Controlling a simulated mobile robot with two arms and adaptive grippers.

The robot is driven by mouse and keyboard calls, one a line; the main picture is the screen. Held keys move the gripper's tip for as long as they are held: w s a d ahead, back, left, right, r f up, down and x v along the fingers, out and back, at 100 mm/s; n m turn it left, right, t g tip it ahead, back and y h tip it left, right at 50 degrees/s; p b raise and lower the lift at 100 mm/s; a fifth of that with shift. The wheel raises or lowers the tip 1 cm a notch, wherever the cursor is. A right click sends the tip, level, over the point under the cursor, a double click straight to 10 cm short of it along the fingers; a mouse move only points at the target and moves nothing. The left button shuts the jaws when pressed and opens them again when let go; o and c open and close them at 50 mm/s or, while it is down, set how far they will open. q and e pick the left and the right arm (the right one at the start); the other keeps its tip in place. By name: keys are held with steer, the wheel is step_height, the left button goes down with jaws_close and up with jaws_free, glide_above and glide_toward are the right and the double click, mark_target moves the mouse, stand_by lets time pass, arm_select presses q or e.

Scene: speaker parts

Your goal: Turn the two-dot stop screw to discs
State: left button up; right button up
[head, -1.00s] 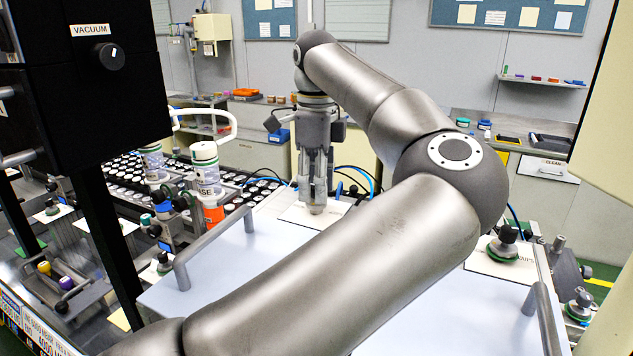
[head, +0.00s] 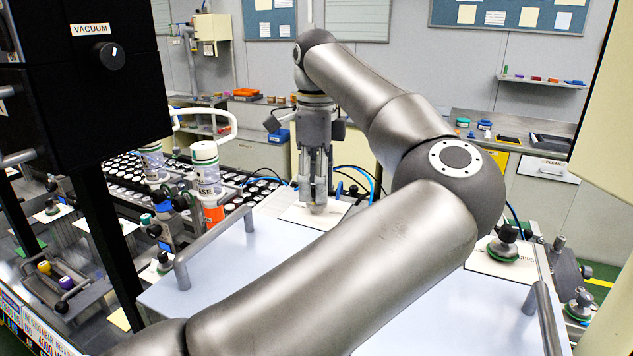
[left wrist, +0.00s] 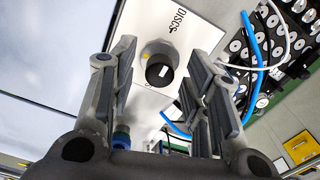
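A stop screw with a black round knob (left wrist: 160,72) and a pale pointer mark sits on a grey base on a white plate (left wrist: 187,20). The plate reads "DISCS" above the knob in the left wrist view. I cannot make out two dots. My left gripper (left wrist: 160,60) is open, with a finger on each side of the knob and visible gaps between. In the head view my left gripper (head: 317,203) points down over the white plate (head: 293,214), and the knob is mostly hidden by the fingers. My right gripper is not in view.
Another black knob on a green-rimmed base (head: 503,243) stands on a white plate at right. Grey handles (head: 213,243) rise from the pale panel. Blue hoses (left wrist: 252,65) run beside the gripper.

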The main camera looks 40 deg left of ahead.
arm_select(q)
step_height(320, 180, up, 12)
stand_by(0.7)
steer(key=shift+r, duration=0.1)
stand_by(0.4)
